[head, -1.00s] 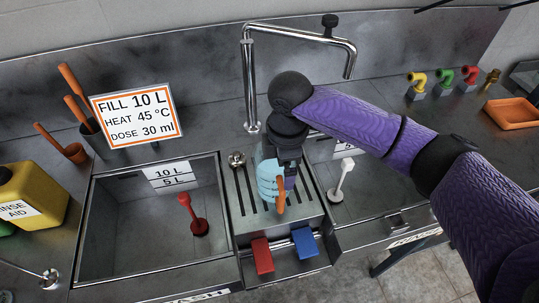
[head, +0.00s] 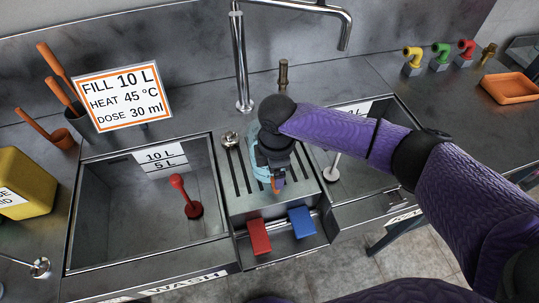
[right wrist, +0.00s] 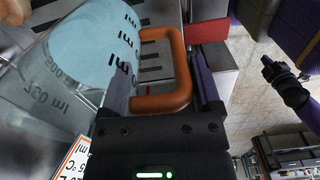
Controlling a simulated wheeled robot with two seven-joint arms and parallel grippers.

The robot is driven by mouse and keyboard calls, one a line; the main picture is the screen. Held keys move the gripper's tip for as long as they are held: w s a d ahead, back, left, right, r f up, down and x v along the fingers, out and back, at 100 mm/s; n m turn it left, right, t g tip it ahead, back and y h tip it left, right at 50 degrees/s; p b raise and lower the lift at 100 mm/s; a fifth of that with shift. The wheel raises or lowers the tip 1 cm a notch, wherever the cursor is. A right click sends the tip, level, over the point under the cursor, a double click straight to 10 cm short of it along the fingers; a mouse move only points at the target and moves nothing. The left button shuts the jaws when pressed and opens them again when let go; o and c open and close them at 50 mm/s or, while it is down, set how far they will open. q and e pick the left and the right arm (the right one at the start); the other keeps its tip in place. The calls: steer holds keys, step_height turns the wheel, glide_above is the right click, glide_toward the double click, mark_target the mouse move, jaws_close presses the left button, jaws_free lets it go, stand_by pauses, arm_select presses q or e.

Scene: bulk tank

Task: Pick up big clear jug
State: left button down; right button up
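The big clear jug (head: 262,173) stands on the slotted drain panel between the two sinks, mostly hidden in the head view by my right gripper (head: 277,180). In the right wrist view the clear jug (right wrist: 55,75) has black ml markings, a light blue area and an orange handle (right wrist: 180,70). My right gripper (right wrist: 163,85) has its dark fingers on either side of this handle. They look apart, with the handle between them; I cannot tell whether they touch it. My left gripper is not in view.
A tall tap (head: 240,60) rises behind the drain panel. A red pedal (head: 259,237) and blue pedal (head: 301,222) sit in front. The left sink (head: 120,215) holds a red plunger (head: 192,205). A white plunger (head: 333,168) stands in the right sink. A sign (head: 122,95) stands behind.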

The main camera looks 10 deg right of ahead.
jaws_close()
